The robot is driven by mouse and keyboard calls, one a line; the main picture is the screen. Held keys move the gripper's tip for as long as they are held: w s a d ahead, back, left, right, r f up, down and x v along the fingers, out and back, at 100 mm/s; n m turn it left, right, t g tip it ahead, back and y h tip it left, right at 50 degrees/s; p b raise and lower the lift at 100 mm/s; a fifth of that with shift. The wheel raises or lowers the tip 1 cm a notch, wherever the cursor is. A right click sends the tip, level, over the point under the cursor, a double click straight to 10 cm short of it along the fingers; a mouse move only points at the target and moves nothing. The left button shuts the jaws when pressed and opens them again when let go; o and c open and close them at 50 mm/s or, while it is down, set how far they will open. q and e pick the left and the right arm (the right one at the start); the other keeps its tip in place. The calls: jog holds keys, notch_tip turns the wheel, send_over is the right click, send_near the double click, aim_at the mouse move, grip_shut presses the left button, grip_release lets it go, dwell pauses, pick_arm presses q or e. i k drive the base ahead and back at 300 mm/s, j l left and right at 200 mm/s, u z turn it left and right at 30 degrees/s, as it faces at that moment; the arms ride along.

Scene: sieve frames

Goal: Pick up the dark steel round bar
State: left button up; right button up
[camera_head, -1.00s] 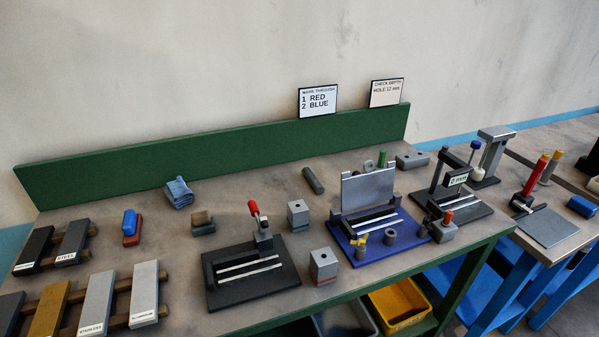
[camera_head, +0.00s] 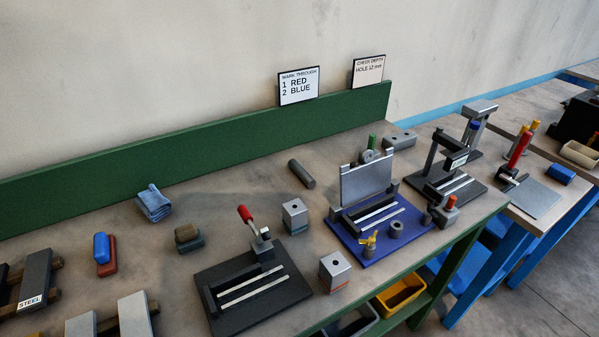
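The dark steel round bar (camera_head: 301,173) lies on its side on the bench top, toward the back, in the middle of the head view. It lies behind a grey drilled block (camera_head: 295,216) and left of the blue fixture with an upright grey plate (camera_head: 367,186). Nothing covers the bar. Neither of my grippers shows in the head view.
A black clamp fixture with a red handle (camera_head: 246,290) stands in front. Another drilled block (camera_head: 334,271) is beside it. A folded blue cloth (camera_head: 153,203) and a green back board (camera_head: 190,157) are behind. Bench surface around the bar is mostly clear.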

aim_at(307, 178)
jog(key=i+l, duration=0.15)
jog(key=l, duration=0.2)
jog(key=i+l+u, duration=0.15)
jog(key=l, duration=0.2)
jog(key=i+l, duration=0.15)
jog(key=l, duration=0.2)
jog(key=i+l+u, duration=0.15)
jog(key=l, duration=0.2)
jog(key=i+l, duration=0.1)
jog(key=l, duration=0.3)
jog(key=i+l+u, duration=0.15)
jog(key=l, duration=0.2)
